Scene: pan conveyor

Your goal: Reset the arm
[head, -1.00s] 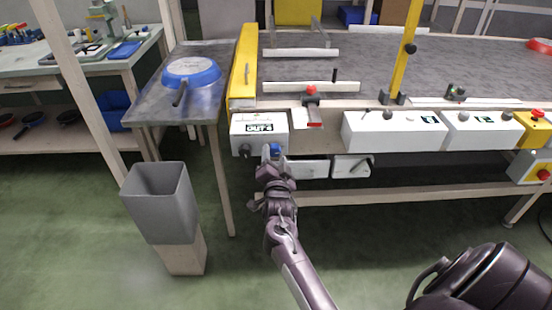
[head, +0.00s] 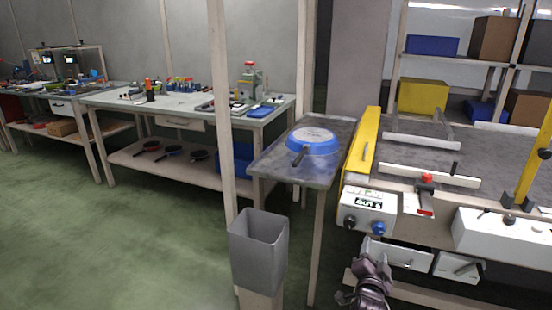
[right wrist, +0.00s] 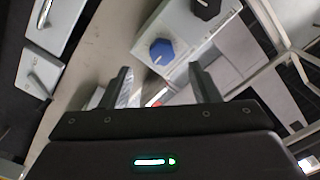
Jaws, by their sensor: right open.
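My right gripper (head: 370,252) is low in the head view, just below the white control box (head: 366,209) on the conveyor's front. Its fingers are open with nothing between them in the right wrist view (right wrist: 162,88). The box has a dark knob (head: 349,222) and a blue knob (head: 379,228). The blue knob also shows in the right wrist view (right wrist: 161,51), beyond the fingers and apart from them. My left gripper is not in view.
A blue pan (head: 313,141) rests upside down on the grey side table (head: 272,166). A grey bin (head: 258,248) stands in front of it. A white drawer handle (head: 400,256) is beside my right gripper. Open green floor (head: 110,240) lies to the left.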

